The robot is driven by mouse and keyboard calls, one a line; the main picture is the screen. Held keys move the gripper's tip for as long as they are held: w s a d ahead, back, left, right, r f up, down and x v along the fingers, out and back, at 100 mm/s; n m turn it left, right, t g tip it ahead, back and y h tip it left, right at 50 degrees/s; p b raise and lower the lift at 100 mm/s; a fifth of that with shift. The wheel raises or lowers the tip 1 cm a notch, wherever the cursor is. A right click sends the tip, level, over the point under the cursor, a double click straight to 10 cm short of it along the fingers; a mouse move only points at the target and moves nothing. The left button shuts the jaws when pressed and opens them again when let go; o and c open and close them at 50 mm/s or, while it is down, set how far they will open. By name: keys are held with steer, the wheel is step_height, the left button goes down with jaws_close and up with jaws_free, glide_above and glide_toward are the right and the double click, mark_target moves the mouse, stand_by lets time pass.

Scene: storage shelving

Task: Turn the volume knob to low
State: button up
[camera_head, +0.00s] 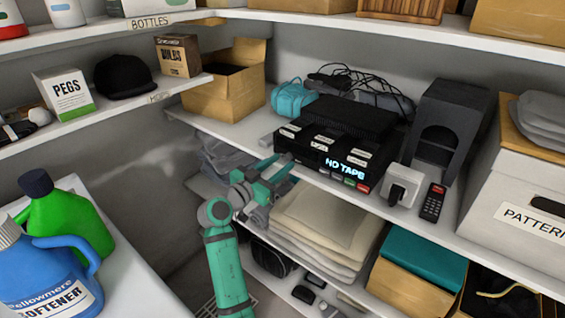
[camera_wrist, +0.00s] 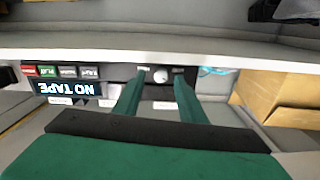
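The black tape deck (camera_head: 315,163) stands on the middle shelf, its front display reading "NO TAPE". In the wrist view the deck's front appears upside down, with its lit display (camera_wrist: 66,88). A small round pale knob (camera_wrist: 161,76) shows on that front between two small labels. My gripper (camera_head: 277,164) is at the left end of the deck's front. In the wrist view my gripper (camera_wrist: 160,84) is open, one finger on each side of the knob. I cannot tell whether the fingers touch it. The knob is not clear in the head view.
A white plug-like device (camera_head: 403,186) and a black remote (camera_head: 433,203) are right of the deck. A dark speaker-like box (camera_head: 447,125) stands behind them. Folded cloths (camera_head: 325,215) lie below my gripper's shelf. A cardboard box (camera_head: 225,95) is at the left.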

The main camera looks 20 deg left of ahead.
steer(key=shift+x, duration=1)
steer(key=shift+d, duration=0.1)
steer(key=shift+a, duration=0.3)
jaws_close()
jaws_free()
steer(key=shift+s, duration=0.15)
steer(key=shift+d, duration=0.1)
steer(key=v, duration=1)
steer(key=shift+s+a, duration=0.2)
steer(key=shift+s, duration=0.05)
steer(key=shift+d, duration=0.15)
